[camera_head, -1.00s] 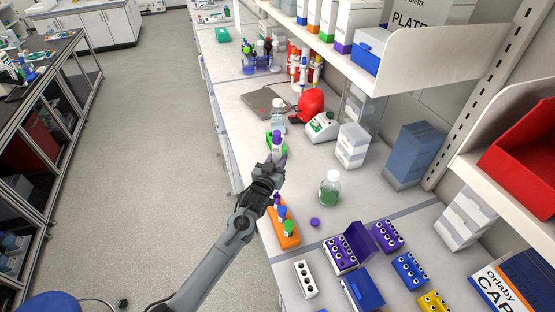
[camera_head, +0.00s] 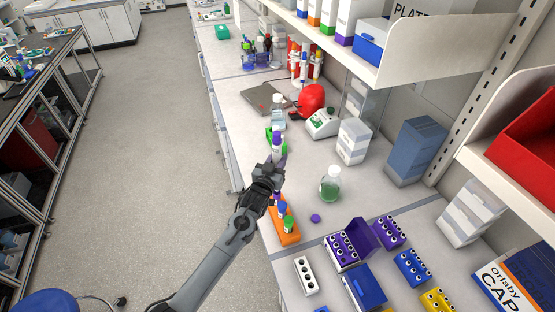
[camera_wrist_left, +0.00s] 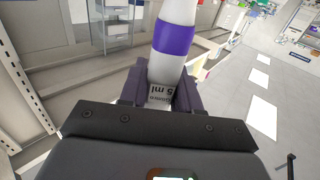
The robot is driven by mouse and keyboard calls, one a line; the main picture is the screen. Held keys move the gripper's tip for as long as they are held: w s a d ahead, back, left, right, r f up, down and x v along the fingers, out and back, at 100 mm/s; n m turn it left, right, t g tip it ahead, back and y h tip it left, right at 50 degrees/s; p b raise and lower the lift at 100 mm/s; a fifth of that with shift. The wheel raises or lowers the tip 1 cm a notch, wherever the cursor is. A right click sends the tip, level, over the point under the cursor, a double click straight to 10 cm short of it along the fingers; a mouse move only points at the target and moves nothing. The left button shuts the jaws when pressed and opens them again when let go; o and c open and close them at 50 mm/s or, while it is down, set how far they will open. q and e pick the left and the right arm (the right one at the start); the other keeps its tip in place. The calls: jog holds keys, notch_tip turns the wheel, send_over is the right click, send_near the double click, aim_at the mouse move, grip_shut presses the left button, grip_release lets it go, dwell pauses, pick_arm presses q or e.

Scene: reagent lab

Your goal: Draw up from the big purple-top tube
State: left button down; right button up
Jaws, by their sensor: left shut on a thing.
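My left gripper (camera_head: 274,166) is shut on a white pipette with a purple band (camera_head: 277,145), held upright above the bench. In the left wrist view the pipette (camera_wrist_left: 175,40) stands between the fingers (camera_wrist_left: 160,92) and shows a "5 ml" mark. Its lower end is hidden by the gripper. An orange rack (camera_head: 291,239) just below the gripper holds tubes with blue (camera_head: 282,208) and green tops (camera_head: 288,222). A bit of purple shows at the rack's far end, mostly behind my gripper. I cannot make out the big tube's mouth. A loose purple cap (camera_head: 316,218) lies beside the rack.
A bottle with green liquid (camera_head: 330,187) stands to the right. An open purple tip box (camera_head: 341,249), a blue box (camera_head: 361,290) and a white rack (camera_head: 305,276) lie nearer. A clear bottle (camera_head: 277,113) stands beyond the gripper. Shelves overhang the right side.

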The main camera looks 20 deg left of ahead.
pick_arm(q)
jog(key=shift+f+b, duration=0.85)
jog(key=shift+f, duration=0.35)
